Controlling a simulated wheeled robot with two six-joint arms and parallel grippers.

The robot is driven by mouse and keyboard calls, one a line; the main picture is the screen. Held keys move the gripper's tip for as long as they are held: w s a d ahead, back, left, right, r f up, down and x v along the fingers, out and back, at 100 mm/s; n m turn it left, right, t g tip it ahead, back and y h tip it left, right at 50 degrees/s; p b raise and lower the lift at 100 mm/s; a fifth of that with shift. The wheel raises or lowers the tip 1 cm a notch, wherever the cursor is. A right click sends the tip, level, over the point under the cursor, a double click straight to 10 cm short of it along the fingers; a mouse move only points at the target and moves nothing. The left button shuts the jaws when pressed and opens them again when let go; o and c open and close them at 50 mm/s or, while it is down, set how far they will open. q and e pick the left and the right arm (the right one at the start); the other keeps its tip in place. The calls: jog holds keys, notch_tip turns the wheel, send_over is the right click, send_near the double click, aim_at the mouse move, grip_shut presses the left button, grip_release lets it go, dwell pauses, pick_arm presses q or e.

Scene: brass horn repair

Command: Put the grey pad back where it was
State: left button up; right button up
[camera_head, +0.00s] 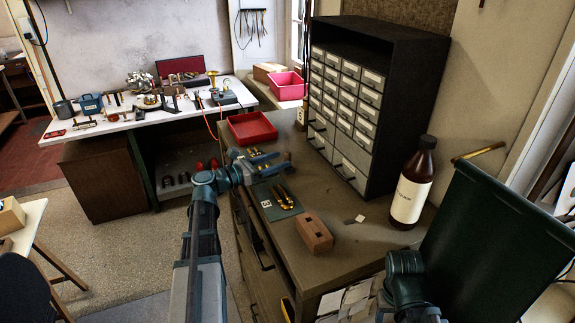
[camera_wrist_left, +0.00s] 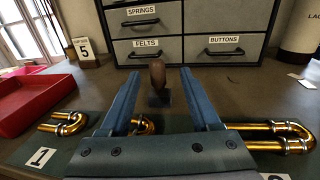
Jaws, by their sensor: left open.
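No plain grey pad shows clearly. A brown wooden knob on a small dark grey base (camera_wrist_left: 160,97) stands on the counter in the left wrist view, before the drawers; this base may be the grey pad, but I cannot tell. My left gripper (camera_head: 270,163) is open above the counter, beside the red tray. In the left wrist view its fingers (camera_wrist_left: 160,86) point at the knob, which shows between them, apparently without contact. In the head view the knob is not distinguishable near the gripper. My right arm shows at the bottom right, its gripper out of sight.
Brass U-shaped tubes (camera_wrist_left: 272,131) lie on a dark green mat (camera_head: 284,213) under my left gripper. The red tray (camera_head: 252,127), wooden block (camera_head: 314,234), drawer cabinet (camera_head: 351,88) and brown bottle (camera_head: 412,183) stand around. The counter between block and bottle is mostly clear.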

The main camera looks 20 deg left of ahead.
aim_at(287, 156)
pick_arm(q)
jog(key=x, duration=0.4)
jog(key=shift+w+a+r, duration=0.1)
jog(key=shift+w, duration=0.2)
grip_shut()
